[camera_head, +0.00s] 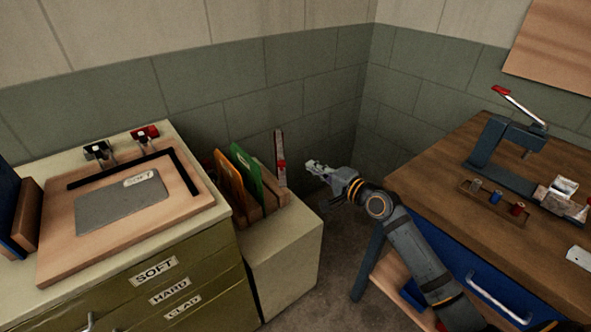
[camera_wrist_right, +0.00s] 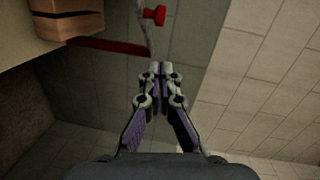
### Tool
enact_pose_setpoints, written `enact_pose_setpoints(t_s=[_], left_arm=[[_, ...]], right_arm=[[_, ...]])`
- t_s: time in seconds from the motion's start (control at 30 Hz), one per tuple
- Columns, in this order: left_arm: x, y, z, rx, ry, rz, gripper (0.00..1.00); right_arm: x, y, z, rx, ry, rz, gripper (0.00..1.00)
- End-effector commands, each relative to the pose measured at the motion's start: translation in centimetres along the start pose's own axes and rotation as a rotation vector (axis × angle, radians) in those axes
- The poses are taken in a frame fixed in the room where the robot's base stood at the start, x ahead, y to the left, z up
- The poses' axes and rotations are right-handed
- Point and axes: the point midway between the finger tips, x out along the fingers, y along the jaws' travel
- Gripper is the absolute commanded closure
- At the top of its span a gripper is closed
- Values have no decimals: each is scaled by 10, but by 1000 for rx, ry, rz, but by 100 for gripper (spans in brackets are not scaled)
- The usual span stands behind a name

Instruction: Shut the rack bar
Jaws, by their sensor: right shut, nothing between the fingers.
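The rack bar (camera_head: 280,146) stands up, raised, at the right end of a wooden rack (camera_head: 273,206) on a low pale cabinet. It has a red knob (camera_head: 282,165). In the right wrist view a red knob (camera_wrist_right: 154,15) shows on a thin grey piece, just beyond the fingertips, with a dark red strip (camera_wrist_right: 108,45) to its left. My right gripper (camera_head: 313,165) is to the right of the bar, apart from it in the head view. It is shut and empty, its fingertips together in the right wrist view (camera_wrist_right: 160,70). My left gripper is out of view.
An orange board (camera_head: 229,178) and a green board (camera_head: 246,172) stand in the rack. A drawer cabinet with a clamped wooden board (camera_head: 60,262) is at left. A workbench (camera_head: 440,190) with a lever tool (camera_head: 507,150) is at right. Floor shows between them.

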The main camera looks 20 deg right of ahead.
Motion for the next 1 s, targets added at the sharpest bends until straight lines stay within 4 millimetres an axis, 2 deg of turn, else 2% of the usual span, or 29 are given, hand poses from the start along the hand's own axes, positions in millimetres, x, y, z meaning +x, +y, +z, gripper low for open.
enact_pose_setpoints(t_s=[0.13,0.33,0.8,1.0], left_arm=[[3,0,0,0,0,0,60],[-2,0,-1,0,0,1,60],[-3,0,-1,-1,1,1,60],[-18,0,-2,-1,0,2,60]], right_arm=[[31,-2,2,4,-1,-5,100],[49,-2,23,3,0,-2,100],[54,-1,28,-2,1,0,100],[54,-5,30,6,32,6,100]])
